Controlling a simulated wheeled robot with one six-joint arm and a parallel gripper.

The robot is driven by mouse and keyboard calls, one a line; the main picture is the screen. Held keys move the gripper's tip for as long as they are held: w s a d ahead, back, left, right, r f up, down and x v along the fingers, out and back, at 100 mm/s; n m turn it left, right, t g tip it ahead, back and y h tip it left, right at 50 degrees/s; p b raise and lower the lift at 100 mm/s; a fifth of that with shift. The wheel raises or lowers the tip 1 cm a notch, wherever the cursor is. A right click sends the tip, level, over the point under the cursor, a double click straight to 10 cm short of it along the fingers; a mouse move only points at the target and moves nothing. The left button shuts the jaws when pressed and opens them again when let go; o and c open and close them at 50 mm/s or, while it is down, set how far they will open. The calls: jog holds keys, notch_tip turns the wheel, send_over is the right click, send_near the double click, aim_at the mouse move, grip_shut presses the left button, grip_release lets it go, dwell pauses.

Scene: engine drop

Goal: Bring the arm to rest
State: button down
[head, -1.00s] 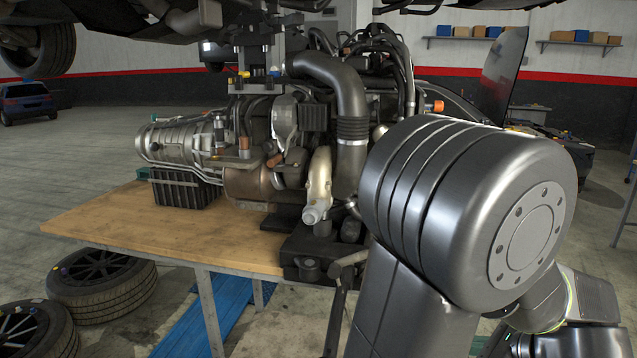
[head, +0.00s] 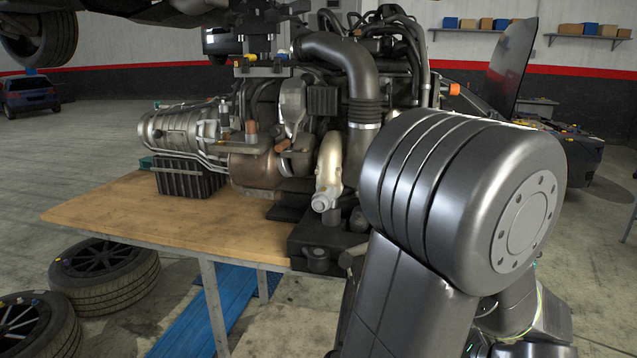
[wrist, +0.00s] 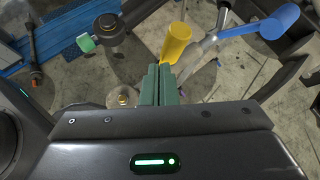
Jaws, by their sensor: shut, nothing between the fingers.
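My gripper (wrist: 155,85) shows in the wrist view, its green fingers pressed together with nothing between them. It hangs over the concrete floor. My grey arm (head: 455,205) fills the right of the head view, and the gripper itself is not seen there. The engine (head: 320,120) with its transmission (head: 180,135) sits on the wooden-topped table (head: 125,215), left of my arm in the picture.
A yellow cylinder (wrist: 176,43) and a blue-ended bar (wrist: 265,22) show close beyond the fingers. Tyres (head: 100,275) lie on the floor at the left. A blue strip (head: 200,315) runs under the table. Open floor (head: 60,165) lies behind the table.

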jog(key=s+f+t+b, duration=0.1)
jog(key=b, duration=0.3)
jog(key=shift+s+n+t, duration=0.15)
jog(key=shift+n+t, duration=0.25)
jog(key=shift+r, duration=0.1)
